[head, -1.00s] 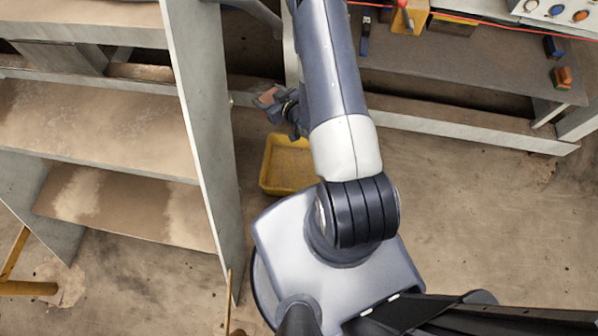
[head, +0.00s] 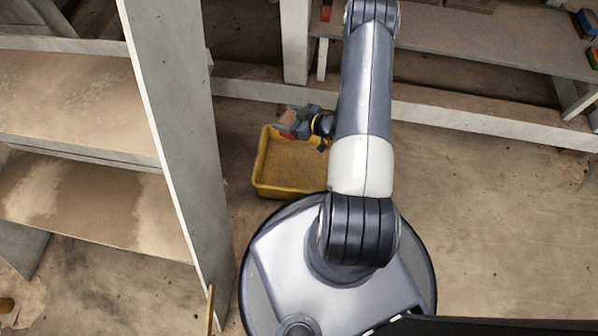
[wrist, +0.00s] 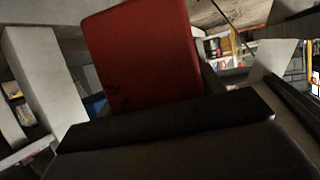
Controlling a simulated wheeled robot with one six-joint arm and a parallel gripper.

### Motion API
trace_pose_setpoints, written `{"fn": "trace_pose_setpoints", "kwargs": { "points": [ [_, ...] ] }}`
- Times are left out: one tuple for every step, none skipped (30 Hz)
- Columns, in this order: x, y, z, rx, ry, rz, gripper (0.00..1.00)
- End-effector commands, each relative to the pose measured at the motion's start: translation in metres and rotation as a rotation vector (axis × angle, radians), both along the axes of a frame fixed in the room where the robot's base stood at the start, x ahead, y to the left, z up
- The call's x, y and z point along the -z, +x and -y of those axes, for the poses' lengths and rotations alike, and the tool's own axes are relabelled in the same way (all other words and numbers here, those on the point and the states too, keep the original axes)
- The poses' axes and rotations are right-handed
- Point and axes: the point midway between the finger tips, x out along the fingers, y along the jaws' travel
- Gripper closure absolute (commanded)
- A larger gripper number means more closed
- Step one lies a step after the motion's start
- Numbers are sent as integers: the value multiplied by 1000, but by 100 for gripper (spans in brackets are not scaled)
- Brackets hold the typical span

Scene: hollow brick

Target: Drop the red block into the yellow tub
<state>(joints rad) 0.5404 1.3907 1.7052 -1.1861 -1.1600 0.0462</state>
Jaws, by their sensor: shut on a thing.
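The red block (wrist: 143,55) fills the middle of the wrist view, standing up behind the dark jaw of my gripper (wrist: 165,120). In the head view my gripper (head: 296,122) is shut on the red block (head: 288,117), which looks small and brownish red there. The yellow tub (head: 262,165) stands on the floor with its open top facing up. The gripper and block appear over the far rim of the tub in the head view; their height above it is hard to tell. My arm hides the tub's right side.
A grey shelf unit (head: 170,120) with brown boards stands left of the tub. A long low bench (head: 480,118) runs along the back, close behind the tub. The floor (head: 480,210) to the right is open.

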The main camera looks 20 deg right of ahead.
Motion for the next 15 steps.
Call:
{"fn": "trace_pose_setpoints", "kwargs": {
  "points": [
    [25,-1,6,-12,-2,2,64],
    [32,-2,8,-21,-1,2,64],
    [41,-4,11,-31,0,2,64],
    [47,-4,13,-38,-1,2,64],
    [53,-6,14,-47,-1,1,64],
    [59,-7,17,-55,0,2,64],
    [63,-7,18,-61,-1,2,64],
    [67,-8,20,-66,-1,2,64],
    [71,-9,21,-73,-1,2,64],
    [73,-9,22,-77,-1,2,64],
    [75,-10,23,-79,0,1,64],
    [77,-10,24,-83,1,1,64],
    [78,-11,24,-86,0,1,64],
    [79,-11,24,-87,0,1,64],
    [80,-11,25,-89,1,1,64]
  ]
}}
